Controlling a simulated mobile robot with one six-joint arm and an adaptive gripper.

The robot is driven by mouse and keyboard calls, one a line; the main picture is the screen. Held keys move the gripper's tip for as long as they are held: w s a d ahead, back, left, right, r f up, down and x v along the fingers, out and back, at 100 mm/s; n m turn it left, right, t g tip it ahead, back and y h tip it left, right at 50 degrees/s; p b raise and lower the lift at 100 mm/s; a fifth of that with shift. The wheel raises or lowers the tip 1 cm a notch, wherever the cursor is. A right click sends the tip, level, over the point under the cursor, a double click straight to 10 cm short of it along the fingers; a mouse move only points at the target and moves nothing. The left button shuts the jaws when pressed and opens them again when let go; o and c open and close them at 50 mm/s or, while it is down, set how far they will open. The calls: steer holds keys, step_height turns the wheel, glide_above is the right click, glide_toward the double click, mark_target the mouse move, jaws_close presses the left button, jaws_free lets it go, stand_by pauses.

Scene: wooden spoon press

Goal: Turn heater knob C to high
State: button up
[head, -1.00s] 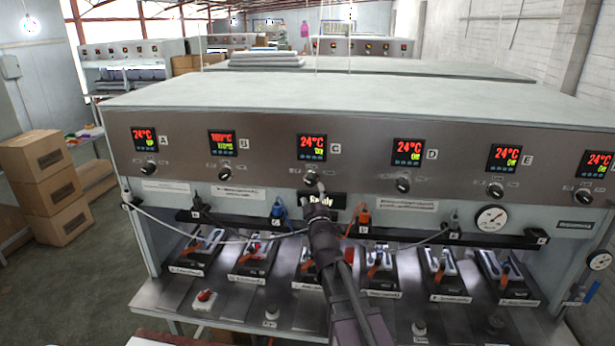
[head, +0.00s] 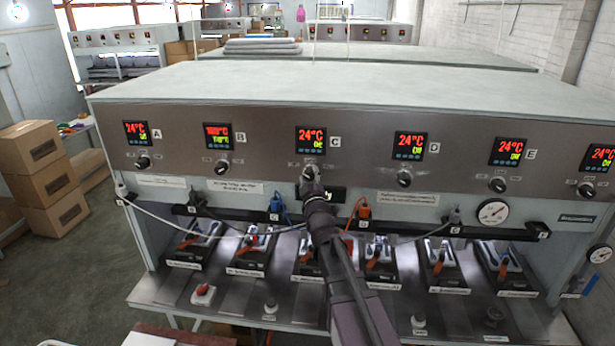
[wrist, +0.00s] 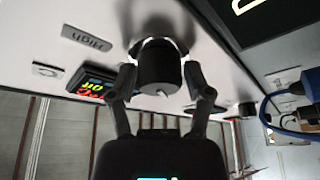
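Heater knob C is a dark round knob on the press's front panel, below display C (head: 311,140). In the head view my gripper (head: 311,180) is at the knob and covers most of it. In the wrist view knob C (wrist: 158,70) stands between the two fingers of my gripper (wrist: 160,78), one on each side. The fingers are very close to its sides; I cannot tell whether they press on it. A "High" plate (wrist: 88,38) is on the panel beside the knob.
Knob B (head: 222,166) and knob D (head: 403,179) are on either side along the panel. A black rail (head: 400,226) with plugs and cables runs below. Several clamp stations sit on the lower shelf (head: 385,310). Cardboard boxes (head: 40,180) are stacked at the left.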

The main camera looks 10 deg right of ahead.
steer(key=c, duration=0.5)
